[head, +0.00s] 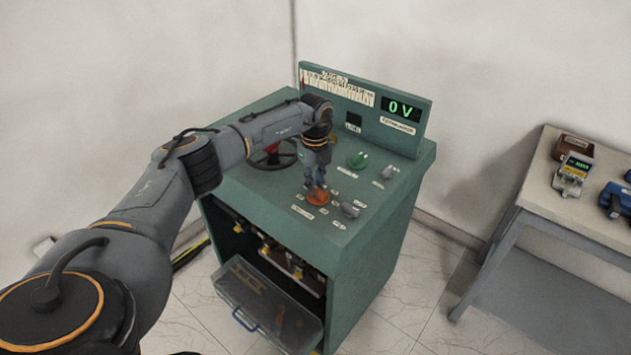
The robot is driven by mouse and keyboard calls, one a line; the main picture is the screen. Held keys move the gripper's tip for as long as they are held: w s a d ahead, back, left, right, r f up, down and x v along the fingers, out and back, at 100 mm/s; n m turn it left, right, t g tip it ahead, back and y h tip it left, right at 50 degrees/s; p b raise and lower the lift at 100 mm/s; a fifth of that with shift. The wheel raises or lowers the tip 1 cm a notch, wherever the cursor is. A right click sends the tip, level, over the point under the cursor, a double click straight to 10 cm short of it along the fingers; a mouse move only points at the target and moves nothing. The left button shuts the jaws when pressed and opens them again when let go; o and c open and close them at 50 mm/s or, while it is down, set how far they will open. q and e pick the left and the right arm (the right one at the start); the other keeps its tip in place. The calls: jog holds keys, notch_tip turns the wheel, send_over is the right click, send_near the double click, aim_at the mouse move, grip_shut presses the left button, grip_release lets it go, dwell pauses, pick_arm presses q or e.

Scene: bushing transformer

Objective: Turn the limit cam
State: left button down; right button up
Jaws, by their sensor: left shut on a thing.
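The green control cabinet (371,247) stands in the middle of the head view, with knobs and labels on its sloped top. My left arm reaches in from the left, and my left gripper (317,187) points down at the orange-red round knob (318,197) near the front of the panel. The gripper is shut on this knob and partly covers it. I cannot read the labels to tell whether it is the limit cam. My right gripper is not in the view.
A green knob (357,160) and grey knobs (350,210) sit close by. A dark handwheel (273,156) is behind my arm. An open drawer (268,309) juts from the cabinet front. A side table (590,210) holds instruments at right.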

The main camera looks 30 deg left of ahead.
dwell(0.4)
pick_arm(q)
jog(key=c, duration=1.3)
grip_release()
notch_tip(320, 180, up, 12)
